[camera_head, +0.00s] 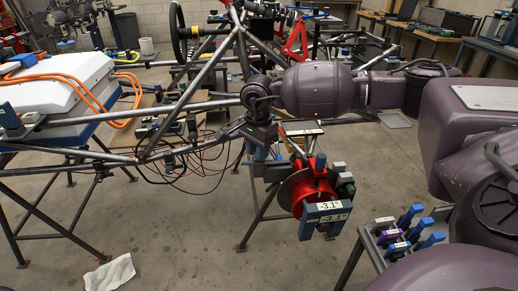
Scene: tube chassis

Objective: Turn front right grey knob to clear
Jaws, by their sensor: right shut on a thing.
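The tube chassis (186,103) stands on trestles, and its front right corner lies near the middle of the view. My right arm comes in from the right, and my right gripper (256,136) is at that corner, pointing down. It is shut on a small part there, which looks to be the grey knob. The fingers hide most of the knob, so its pointing direction cannot be read. A red hub (309,188) with a grey disc and a blue block labelled -3.1 (325,212) sits just below and right of the gripper. My left gripper is out of view.
Loose cables (190,165) hang under the tubes left of the gripper. A white box with orange cables (58,88) sits on the chassis at left. A rack with blue-handled parts (402,236) stands at lower right. A white cloth (110,273) lies on otherwise clear floor.

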